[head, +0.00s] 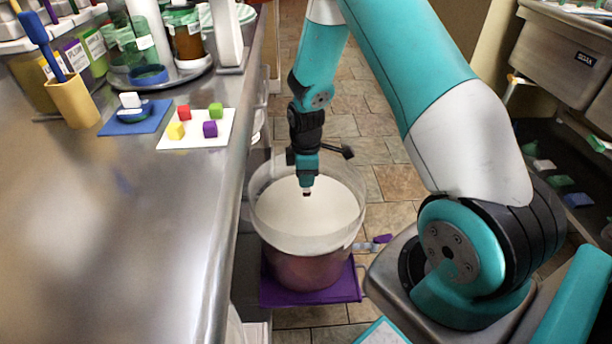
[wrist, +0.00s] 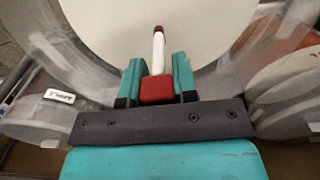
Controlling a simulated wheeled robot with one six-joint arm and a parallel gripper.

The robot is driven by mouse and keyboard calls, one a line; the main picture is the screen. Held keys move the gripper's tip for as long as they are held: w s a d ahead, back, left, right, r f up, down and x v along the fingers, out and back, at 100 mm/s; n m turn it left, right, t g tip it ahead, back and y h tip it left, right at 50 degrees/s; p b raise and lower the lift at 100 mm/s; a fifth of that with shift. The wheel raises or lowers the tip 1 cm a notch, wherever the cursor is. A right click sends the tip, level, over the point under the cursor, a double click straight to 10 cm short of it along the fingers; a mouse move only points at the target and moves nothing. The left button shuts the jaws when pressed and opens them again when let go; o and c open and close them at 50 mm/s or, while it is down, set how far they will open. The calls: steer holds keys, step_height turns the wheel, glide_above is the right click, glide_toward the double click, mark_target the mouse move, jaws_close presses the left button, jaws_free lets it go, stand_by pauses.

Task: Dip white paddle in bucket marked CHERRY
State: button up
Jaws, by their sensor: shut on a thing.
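My gripper (head: 307,182) points down over a large clear bucket (head: 285,242) on the floor beside the counter. In the wrist view my gripper (wrist: 157,85) is shut on the red block-shaped end of the white paddle (wrist: 158,55). The paddle's thin white shaft ends in a dark red tip, seen against the bucket's pale round contents (head: 335,212). I cannot tell whether the tip touches them. The bucket's lower part looks reddish brown. A small white label (wrist: 60,96) shows at left in the wrist view; its text is too small to read.
The bucket stands on a purple base (head: 312,290). The steel counter (head: 150,250) runs close along its left. On it are a yellow cup (head: 72,102) with a blue-handled tool, a white card (head: 197,141) with coloured cubes, and jars. Other buckets (wrist: 290,80) show at right in the wrist view.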

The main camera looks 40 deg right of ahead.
steer(key=shift+r+p, duration=2.5)
steer(key=shift+r, duration=0.75)
steer(key=shift+r, duration=0.1)
